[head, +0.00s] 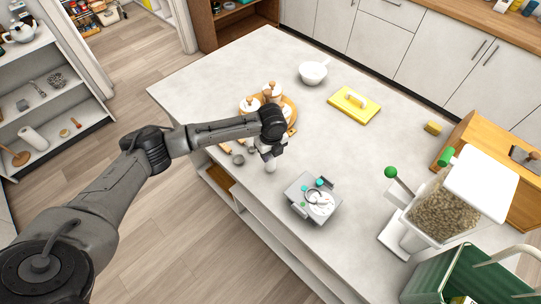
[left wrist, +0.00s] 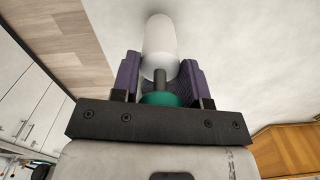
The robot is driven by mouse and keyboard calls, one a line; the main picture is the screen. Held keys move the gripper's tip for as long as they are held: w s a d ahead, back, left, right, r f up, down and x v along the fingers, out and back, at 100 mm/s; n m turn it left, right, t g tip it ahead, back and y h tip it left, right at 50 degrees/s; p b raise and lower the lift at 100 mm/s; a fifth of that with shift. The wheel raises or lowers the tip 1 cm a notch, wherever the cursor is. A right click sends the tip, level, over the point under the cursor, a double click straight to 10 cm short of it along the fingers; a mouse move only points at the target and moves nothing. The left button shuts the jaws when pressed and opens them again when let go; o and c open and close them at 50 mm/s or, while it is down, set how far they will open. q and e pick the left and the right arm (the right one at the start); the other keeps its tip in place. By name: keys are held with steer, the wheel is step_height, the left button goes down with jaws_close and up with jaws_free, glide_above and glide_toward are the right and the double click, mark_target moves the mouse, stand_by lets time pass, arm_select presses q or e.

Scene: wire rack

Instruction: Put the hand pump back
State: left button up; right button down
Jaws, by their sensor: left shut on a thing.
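My left gripper (head: 268,148) is over the near left part of the light grey counter (head: 225,88). It is shut on what looks like the hand pump (head: 270,164), whose white end points down below the fingers. In the left wrist view the pump (left wrist: 160,50) shows a white rounded cylinder, a dark rod and a teal part between the purple finger pads of the gripper (left wrist: 160,78). I cannot tell whether its lower end touches the counter. A grey boxy holder (head: 317,198) with a round white piece and teal knobs stands to the right. My right gripper is not in view.
A round wooden tray (head: 289,103) with lidded jars stands just behind the gripper. A white bowl (head: 313,72) and a yellow board (head: 354,104) lie farther back. A grain dispenser (head: 446,203) and green crate (head: 470,272) stand at the right. The counter's middle is clear.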

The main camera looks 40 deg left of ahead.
arm_select(q)
step_height(320, 180, down, 2)
steer(key=shift+f, duration=0.15)
steer(key=o, duration=1.2)
step_height(320, 180, up, 11)
steer(key=shift+d, duration=0.15)
steer(key=shift+r, duration=0.6)
